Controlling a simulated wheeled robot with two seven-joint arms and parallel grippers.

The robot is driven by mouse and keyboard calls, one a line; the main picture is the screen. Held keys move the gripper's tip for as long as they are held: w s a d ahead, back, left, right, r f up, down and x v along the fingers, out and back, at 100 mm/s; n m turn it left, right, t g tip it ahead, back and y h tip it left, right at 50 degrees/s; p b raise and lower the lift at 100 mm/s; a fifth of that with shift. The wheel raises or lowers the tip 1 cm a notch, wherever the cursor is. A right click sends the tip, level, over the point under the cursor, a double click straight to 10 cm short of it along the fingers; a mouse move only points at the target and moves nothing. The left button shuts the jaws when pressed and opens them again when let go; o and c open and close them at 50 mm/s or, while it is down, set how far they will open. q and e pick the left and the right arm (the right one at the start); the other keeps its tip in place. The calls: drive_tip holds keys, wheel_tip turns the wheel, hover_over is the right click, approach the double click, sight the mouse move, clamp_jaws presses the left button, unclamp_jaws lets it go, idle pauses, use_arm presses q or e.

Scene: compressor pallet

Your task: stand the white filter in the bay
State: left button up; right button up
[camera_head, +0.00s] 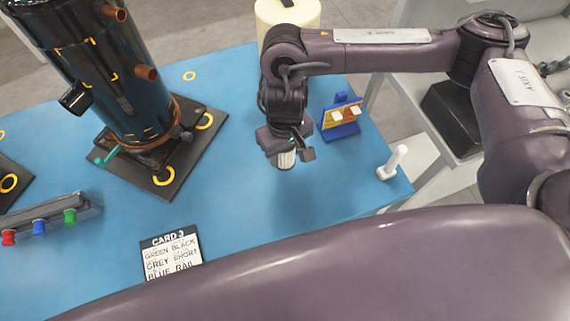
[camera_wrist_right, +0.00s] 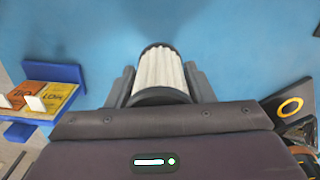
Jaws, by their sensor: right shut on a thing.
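The white filter (camera_wrist_right: 158,70) is a pleated cylinder with dark end rims, seen in the right wrist view. My right gripper (camera_head: 286,148) has a finger on either side of it and is shut on it. In the head view the lower end of the filter (camera_head: 287,160) shows below the fingers, roughly upright, above the blue table (camera_head: 240,205). The rest of it is hidden by the gripper. I cannot tell for sure which place is the bay. My left gripper is not in view.
A black compressor (camera_head: 105,70) stands on a dark plate (camera_head: 205,135) at left. A blue card holder (camera_head: 341,120) and a white peg (camera_head: 395,162) are right of the gripper. A card (camera_head: 172,255) and a grey rail (camera_head: 60,218) with coloured knobs lie in front. Middle table is clear.

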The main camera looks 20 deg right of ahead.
sight(285, 163)
wheel_tip(285, 163, down, 6)
drive_tip(key=shift+r+b, duration=0.15)
drive_tip(key=shift+b, duration=0.8)
drive_tip(key=shift+w, duration=0.1)
drive_tip(key=o, duration=1)
